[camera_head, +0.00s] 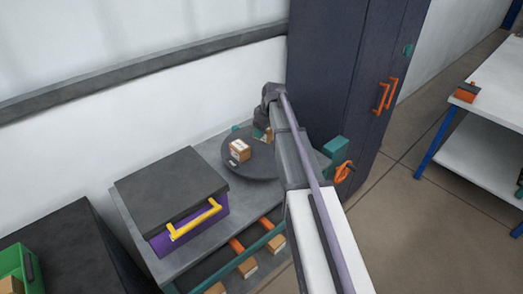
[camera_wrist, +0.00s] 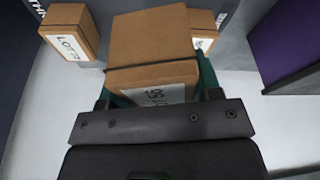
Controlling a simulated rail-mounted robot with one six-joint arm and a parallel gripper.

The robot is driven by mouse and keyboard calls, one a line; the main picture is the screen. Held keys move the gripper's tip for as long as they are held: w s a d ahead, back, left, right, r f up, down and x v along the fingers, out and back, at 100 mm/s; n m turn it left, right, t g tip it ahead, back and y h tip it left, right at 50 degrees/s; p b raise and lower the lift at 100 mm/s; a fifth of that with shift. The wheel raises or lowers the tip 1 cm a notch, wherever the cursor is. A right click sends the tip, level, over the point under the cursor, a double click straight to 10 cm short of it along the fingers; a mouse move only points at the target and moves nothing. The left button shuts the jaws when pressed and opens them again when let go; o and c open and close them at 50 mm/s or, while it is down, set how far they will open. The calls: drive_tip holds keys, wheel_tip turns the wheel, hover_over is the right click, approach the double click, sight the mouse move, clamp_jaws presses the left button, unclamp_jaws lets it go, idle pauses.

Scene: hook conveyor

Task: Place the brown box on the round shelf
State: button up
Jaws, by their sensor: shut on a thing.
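The round shelf (camera_head: 262,168) is a dark grey disc in the middle of the head view, partly hidden by my arm. My gripper (camera_head: 262,134) is at its back edge and points down. It is shut on a brown box (camera_head: 269,136), of which only a small part shows there. In the wrist view the held brown box (camera_wrist: 155,45) fills the middle, with a white label on its near face and teal fingers of my gripper (camera_wrist: 158,88) at its sides. Whether the box touches the shelf cannot be told.
Another labelled box (camera_head: 240,150) stands on the shelf's left part. A purple container (camera_head: 190,232) with a dark lid and yellow handle is at the left. Several boxes (camera_head: 247,267) lie in the lower bay. A dark cabinet (camera_head: 335,70) stands behind right. A labelled box (camera_wrist: 69,32) is left in the wrist view.

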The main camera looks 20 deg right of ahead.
sight(272, 156)
drive_tip(key=d+m, duration=0.1)
drive_tip(key=s+d, duration=0.1)
drive_tip(key=s+d+m, duration=0.1)
drive_tip(key=d, duration=0.1)
drive_tip(key=shift+f+m+h, duration=0.2)
drive_tip(key=shift+m+h, duration=0.1)
drive_tip(key=shift+d+m, duration=0.1)
drive_tip(key=shift+m, duration=0.2)
drive_tip(key=b+x, duration=0.3)
drive_tip(key=s+b+x, duration=0.1)
drive_tip(key=b+x, duration=0.2)
drive_tip(key=b, duration=0.1)
drive_tip(key=s+d+b+x, duration=0.1)
drive_tip(key=b+x, duration=0.2)
drive_tip(key=x, duration=0.1)
drive_tip(key=shift+a+f, duration=0.1)
drive_tip(key=shift+f, duration=0.25)
drive_tip(key=shift+r, duration=0.25)
drive_tip(key=shift+f, duration=0.15)
drive_tip(key=o, duration=1.1)
drive_tip(key=shift+c, duration=0.2)
